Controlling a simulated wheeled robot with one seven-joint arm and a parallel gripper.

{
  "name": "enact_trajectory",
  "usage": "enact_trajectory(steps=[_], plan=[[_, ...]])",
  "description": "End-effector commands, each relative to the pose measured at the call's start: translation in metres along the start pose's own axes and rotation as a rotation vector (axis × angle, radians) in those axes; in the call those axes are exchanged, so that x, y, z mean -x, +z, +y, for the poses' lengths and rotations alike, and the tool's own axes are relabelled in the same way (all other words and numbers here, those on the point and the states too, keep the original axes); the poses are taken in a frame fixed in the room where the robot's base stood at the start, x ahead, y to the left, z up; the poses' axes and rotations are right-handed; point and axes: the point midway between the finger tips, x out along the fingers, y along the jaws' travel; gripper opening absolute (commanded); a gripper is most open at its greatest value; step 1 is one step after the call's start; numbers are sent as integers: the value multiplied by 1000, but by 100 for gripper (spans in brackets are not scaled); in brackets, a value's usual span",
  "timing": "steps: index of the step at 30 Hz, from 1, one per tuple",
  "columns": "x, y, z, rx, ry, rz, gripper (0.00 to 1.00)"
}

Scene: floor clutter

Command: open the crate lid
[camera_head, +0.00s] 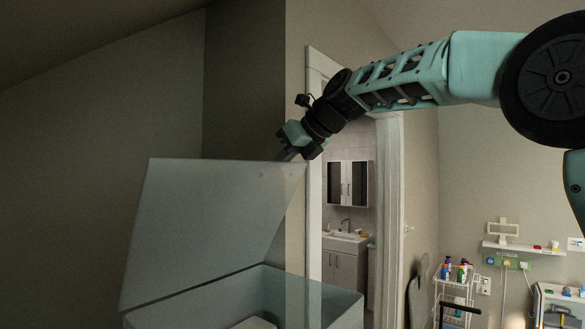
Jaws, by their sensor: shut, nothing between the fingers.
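The crate (325,296) is pale blue and stands at the bottom of the view, its lower part cut off by the frame edge. Its lid (205,225) is raised, tilted up steeply from the crate along the left side, so the inside shows. A light object lies inside, mostly out of frame. My gripper (288,156) is at the upper right corner of the lid, pointing down and left. Its fingers are shut and hold nothing. The fingertips are partly hidden at the lid's top edge, and I cannot tell whether they touch it.
Behind the crate is an open doorway (312,190) to a room with a sink (345,236) and cabinet. At right stand a white trolley with bottles (455,285) and another cart (560,300). A wall (100,120) rises behind the lid at left.

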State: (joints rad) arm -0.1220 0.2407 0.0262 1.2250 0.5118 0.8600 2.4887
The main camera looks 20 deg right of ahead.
Motion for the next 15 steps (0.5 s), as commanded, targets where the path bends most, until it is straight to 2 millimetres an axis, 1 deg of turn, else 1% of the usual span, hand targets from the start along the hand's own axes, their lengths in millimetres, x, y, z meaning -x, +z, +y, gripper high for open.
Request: enact_trajectory(steps=[6,15], plan=[[-5,7,0,1,0,0,0],[-5,8,0,1,0,0,0]])
